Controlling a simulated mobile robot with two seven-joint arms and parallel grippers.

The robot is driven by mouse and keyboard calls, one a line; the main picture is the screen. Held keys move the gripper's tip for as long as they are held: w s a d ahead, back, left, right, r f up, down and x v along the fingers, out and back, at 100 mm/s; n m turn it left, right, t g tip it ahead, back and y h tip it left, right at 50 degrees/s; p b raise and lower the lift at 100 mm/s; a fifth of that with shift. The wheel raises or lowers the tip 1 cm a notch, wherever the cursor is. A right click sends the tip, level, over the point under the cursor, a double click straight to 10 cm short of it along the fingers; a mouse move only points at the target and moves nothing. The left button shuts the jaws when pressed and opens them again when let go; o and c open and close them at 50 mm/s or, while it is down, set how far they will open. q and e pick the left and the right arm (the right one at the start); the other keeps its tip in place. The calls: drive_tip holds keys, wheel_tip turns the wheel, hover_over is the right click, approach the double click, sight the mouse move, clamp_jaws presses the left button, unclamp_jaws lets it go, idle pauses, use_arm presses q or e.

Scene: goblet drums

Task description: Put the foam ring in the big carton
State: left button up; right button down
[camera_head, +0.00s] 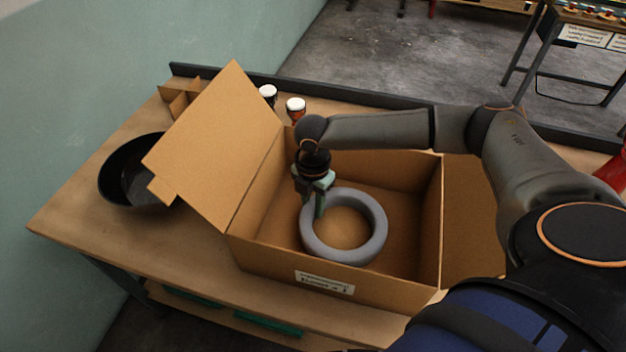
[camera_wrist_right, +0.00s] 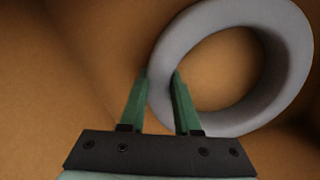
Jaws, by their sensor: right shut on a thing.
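The grey foam ring (camera_head: 372,246) is inside the open big carton (camera_head: 262,258), in the head view. My right gripper (camera_head: 320,208) reaches down into the carton and is shut on the ring's left side. In the right wrist view the green fingers (camera_wrist_right: 160,88) stand on either side of the band of the foam ring (camera_wrist_right: 298,60). Brown cardboard surrounds the ring there. I cannot tell whether the ring touches the carton floor. My left gripper is not in view.
The carton stands on a wooden table (camera_head: 130,248) with its left flap (camera_head: 215,140) raised. A black bowl (camera_head: 125,175) is left of it. Two small white-capped jars (camera_head: 296,108) stand behind it. A wall (camera_head: 100,80) borders the table's left.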

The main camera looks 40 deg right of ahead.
drive_tip(key=shift+f, duration=0.1)
drive_tip(key=c, duration=0.6)
unclamp_jaws()
wheel_tip(320, 180, up, 12)
drive_tip(key=shift+r+p, duration=0.2)
drive_tip(key=shift+p, duration=0.25)
